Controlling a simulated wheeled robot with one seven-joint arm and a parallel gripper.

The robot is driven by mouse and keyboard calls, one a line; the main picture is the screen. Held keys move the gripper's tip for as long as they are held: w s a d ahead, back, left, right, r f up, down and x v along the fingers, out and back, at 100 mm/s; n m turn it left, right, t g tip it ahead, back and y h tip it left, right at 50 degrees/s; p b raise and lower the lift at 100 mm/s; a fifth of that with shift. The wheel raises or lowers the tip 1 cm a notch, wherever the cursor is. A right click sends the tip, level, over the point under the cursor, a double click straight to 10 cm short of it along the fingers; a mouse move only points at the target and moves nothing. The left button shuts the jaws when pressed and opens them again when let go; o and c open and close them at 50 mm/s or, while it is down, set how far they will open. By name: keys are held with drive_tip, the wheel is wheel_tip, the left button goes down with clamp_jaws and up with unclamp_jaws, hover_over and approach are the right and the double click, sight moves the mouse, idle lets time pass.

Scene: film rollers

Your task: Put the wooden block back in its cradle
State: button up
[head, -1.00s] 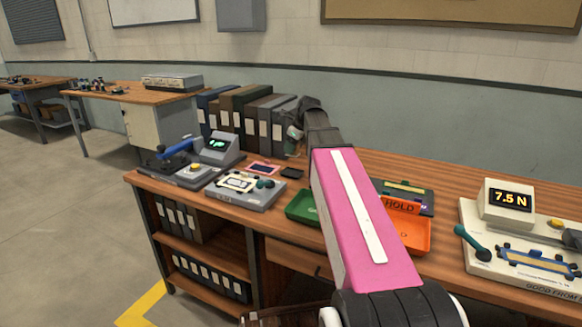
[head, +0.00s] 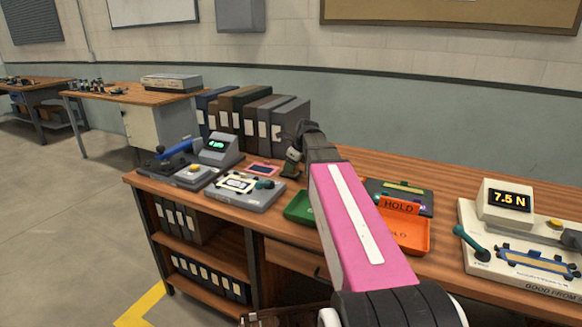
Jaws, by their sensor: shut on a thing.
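My gripper (head: 292,160) is small and dark at the end of my pink arm, above the back of the workbench, just right of the binders. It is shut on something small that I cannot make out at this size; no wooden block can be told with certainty. No cradle can be clearly identified. A dark plate with a pale yellowish strip (head: 404,187) lies right of my arm, behind the orange tray. A grey fixture (head: 245,193) with a white-framed top and a teal knob stands left of the gripper.
The workbench (head: 290,229) also carries a green tray (head: 298,207), an orange HOLD tray (head: 412,238), a light fixture with a 7.5 N display (head: 509,200), a blue-handled device (head: 178,157) and upright binders (head: 240,115). My arm hides part of the bench middle.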

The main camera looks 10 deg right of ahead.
drive_tip(key=o, duration=0.9)
drive_tip(key=v, duration=1.2)
drive_tip(key=shift+a+r, duration=0.1)
